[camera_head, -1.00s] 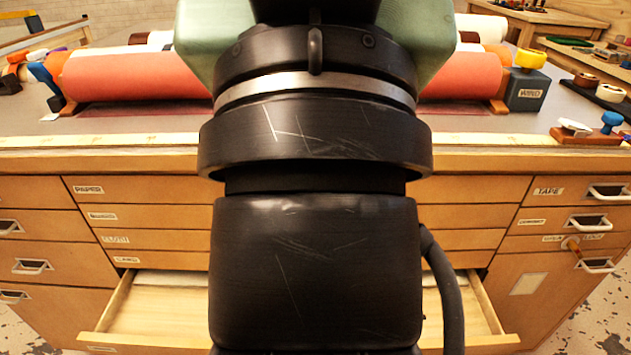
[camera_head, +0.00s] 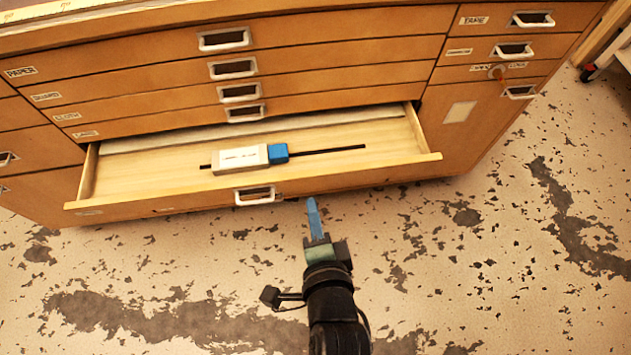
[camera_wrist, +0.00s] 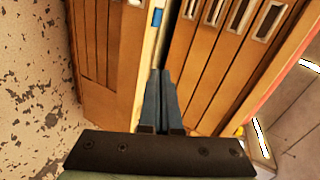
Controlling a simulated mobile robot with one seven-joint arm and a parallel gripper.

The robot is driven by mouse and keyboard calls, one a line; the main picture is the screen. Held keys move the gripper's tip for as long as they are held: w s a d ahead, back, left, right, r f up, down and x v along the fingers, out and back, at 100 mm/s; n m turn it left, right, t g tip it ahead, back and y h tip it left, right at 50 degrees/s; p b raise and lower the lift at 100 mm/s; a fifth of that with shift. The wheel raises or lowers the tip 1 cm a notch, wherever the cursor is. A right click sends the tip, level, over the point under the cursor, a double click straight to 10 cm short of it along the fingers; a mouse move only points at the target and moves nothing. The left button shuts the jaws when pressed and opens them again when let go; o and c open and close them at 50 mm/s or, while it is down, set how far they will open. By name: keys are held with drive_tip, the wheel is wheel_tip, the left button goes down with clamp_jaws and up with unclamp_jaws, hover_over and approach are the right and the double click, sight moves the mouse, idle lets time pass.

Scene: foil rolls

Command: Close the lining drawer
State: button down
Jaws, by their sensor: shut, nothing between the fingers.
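The lining drawer (camera_head: 350,181) is the bottom wide drawer of the wooden cabinet and stands pulled out. It has a white-framed handle (camera_head: 256,196) at the middle of its front. In the drawer lies a pale block with a blue end (camera_head: 240,157) on a thin dark rod, in front of a whitish sheet (camera_head: 250,128). My gripper (camera_head: 312,203) is shut and empty, its blue fingers just in front of the drawer front, right of the handle. Whether they touch it I cannot tell. In the wrist view the closed fingers (camera_wrist: 161,75) point toward the cabinet.
Several shut drawers, such as the paper drawer (camera_head: 220,40), sit above the open one. The worn floor (camera_head: 480,260) in front is clear.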

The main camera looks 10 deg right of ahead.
drive_tip(key=s+f+m+g, duration=0.1)
drive_tip(key=s+f, duration=0.2)
drive_tip(key=s, duration=0.1)
drive_tip(key=b, duration=0.3)
approach(307, 179)
wheel_tip(307, 179, down, 4)
drive_tip(key=w, duration=0.2)
drive_tip(key=shift+w+a+r+m+b, duration=0.1)
drive_tip(key=shift+w+r+m+b, duration=0.1)
drive_tip(key=shift+w, duration=0.35)
drive_tip(key=shift+w+r+m+b, duration=0.1)
drive_tip(key=shift+w+r+b, duration=0.05)
drive_tip(key=shift+w, duration=0.4)
drive_tip(key=shift+w+r, duration=0.1)
drive_tip(key=shift+w, duration=0.6)
drive_tip(key=w+b, duration=0.2)
drive_tip(key=w, duration=1.1)
drive_tip(key=shift+w, duration=0.2)
drive_tip(key=shift+s, duration=0.1)
